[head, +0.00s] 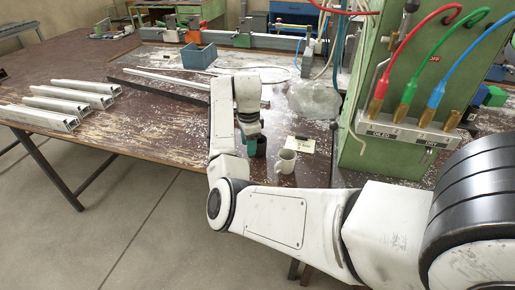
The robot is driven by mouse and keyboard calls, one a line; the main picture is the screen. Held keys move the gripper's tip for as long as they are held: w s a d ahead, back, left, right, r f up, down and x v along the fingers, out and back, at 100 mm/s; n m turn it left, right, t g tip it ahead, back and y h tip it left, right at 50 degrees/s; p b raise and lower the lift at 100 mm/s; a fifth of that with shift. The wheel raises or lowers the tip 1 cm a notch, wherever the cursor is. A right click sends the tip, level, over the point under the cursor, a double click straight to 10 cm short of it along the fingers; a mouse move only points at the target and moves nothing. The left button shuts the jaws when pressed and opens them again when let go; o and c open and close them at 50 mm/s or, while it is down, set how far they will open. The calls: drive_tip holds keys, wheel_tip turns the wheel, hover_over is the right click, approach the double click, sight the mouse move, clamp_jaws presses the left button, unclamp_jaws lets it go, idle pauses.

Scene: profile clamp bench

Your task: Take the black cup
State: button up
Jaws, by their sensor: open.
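A small dark cup (262,146), which looks black, stands on the brown worktable (150,125) near its front edge. My gripper (252,144) points down right at this cup and covers its left part. The fingers are open, but the picture is too small to tell whether they touch the cup or stand around it. A green-teal patch shows at the fingertips.
A green machine (385,120) with coloured hoses rises further right. Pale metal profiles (75,95) lie at left; the table between is clear.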

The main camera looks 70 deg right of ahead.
drive_tip(key=f, duration=0.4)
drive_tip(key=shift+w+d+f+p, duration=0.15)
drive_tip(key=shift+d+f+p, duration=0.15)
drive_tip(key=shift+f, duration=0.1)
drive_tip(key=shift+c, duration=0.3)
clamp_jaws()
